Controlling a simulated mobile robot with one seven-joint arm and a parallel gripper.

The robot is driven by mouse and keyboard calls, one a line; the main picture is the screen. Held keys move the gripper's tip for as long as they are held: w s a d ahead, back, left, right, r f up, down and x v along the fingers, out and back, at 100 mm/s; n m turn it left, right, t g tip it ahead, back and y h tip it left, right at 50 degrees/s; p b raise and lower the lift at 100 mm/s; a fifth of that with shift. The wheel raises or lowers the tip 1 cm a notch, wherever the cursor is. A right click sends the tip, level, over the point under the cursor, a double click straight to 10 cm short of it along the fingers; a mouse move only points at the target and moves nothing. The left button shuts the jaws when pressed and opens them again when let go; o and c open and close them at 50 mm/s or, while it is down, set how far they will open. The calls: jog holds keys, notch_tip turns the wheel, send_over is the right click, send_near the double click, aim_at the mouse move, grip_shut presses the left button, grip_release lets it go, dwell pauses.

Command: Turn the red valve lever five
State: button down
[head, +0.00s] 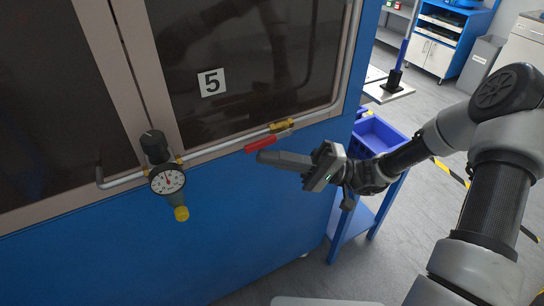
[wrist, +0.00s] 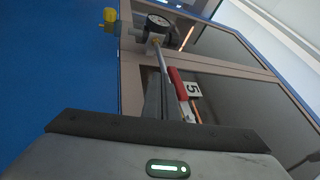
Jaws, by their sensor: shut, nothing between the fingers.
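The red valve lever (head: 261,143) lies along the metal pipe on the blue cabinet's front, below the label "5" (head: 212,82). Its brass valve body (head: 283,126) sits at its right end. My gripper (head: 260,157) is shut and empty, its fingertips just below the lever's left part; I cannot tell whether they touch it. In the wrist view the red lever (wrist: 176,83) shows just right of my shut fingers (wrist: 153,95), with the label "5" (wrist: 193,89) beyond it.
A pressure gauge (head: 167,179) with a black regulator knob (head: 155,143) and a yellow-capped end hangs on the pipe to the left. A blue bin (head: 378,135) on a blue stand is right of the cabinet. The grey floor at right is partly clear.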

jog(key=w+d+f+b, duration=0.1)
jog(key=d+f, duration=0.6)
jog(key=d, duration=0.2)
jog(key=shift+w, duration=0.25)
